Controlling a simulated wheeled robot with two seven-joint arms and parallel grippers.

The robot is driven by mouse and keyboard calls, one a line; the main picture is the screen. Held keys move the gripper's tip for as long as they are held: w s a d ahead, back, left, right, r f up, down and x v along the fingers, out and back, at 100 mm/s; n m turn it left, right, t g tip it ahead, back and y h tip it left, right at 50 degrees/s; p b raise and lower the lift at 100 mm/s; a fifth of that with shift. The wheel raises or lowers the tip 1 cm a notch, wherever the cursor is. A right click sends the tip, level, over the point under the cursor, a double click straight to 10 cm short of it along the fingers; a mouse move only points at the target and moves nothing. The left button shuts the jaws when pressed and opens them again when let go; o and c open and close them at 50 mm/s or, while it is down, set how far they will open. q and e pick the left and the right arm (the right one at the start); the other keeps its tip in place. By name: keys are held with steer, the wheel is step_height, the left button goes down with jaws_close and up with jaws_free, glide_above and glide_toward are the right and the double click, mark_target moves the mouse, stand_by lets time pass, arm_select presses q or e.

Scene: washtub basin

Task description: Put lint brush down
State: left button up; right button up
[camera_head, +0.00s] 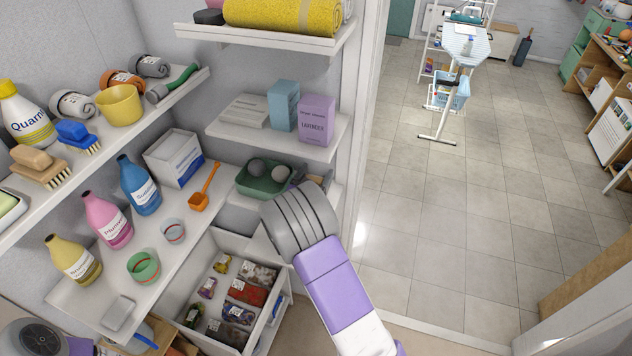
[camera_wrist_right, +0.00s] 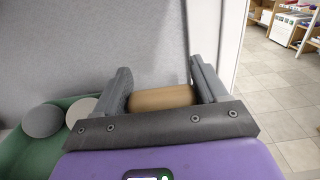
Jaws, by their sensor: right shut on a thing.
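My right gripper (camera_wrist_right: 160,92) is shut on a tan, wood-coloured piece (camera_wrist_right: 162,98), which I take to be the lint brush; only this part shows between the two grey fingers. In the head view my right wrist covers most of the gripper and the held thing. The gripper is at the right end of the lower shelf (camera_head: 325,196), just right of the green tray (camera_head: 246,188). Whether the brush touches the shelf cannot be told. My left gripper is not in view.
The green tray holds grey balls, close to the gripper's left. A blue box (camera_head: 284,108) and a lavender box (camera_head: 316,120) stand on the shelf above. An orange scoop (camera_head: 199,200) lies further left. An open drawer (camera_head: 275,318) with several packets is below.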

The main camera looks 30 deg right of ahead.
step_height(320, 180, down, 3)
steer(key=shift+r, duration=0.1)
steer(key=shift+w+d+f, duration=0.15)
steer(key=shift+w+f, duration=0.05)
steer(key=shift+f, duration=0.05)
steer(key=shift+s, duration=0.1)
steer(key=shift+f, duration=0.1)
steer(key=o, duration=1.1)
steer(key=shift+c, duration=0.2)
